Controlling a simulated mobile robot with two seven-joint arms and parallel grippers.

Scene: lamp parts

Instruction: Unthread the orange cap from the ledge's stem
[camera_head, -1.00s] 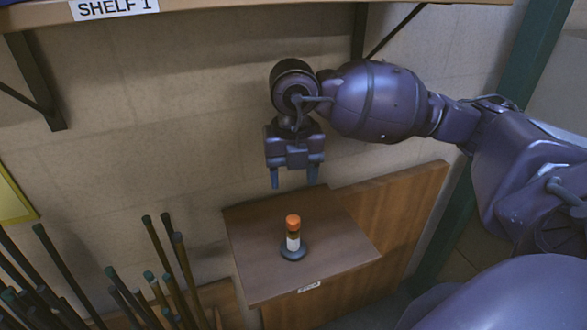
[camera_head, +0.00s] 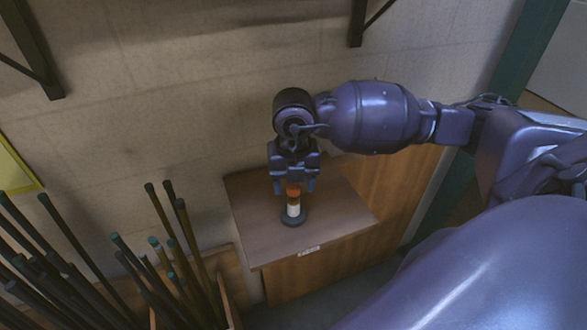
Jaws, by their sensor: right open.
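The orange cap (camera_head: 293,191) sits on top of a short upright stem (camera_head: 293,209) with a white band. The stem rises from a dark round base on the brown wooden ledge (camera_head: 345,215). My right gripper (camera_head: 294,188) points down with its two fingers apart, one to each side of the cap in the picture. I cannot tell whether either finger touches the cap. My left gripper is not in view.
Several dark rods (camera_head: 175,250) stand in a wooden bin at the lower left, near the ledge's left side. A wall rises behind the ledge. Dark shelf brackets (camera_head: 37,55) hang above. The ledge top around the stem is clear.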

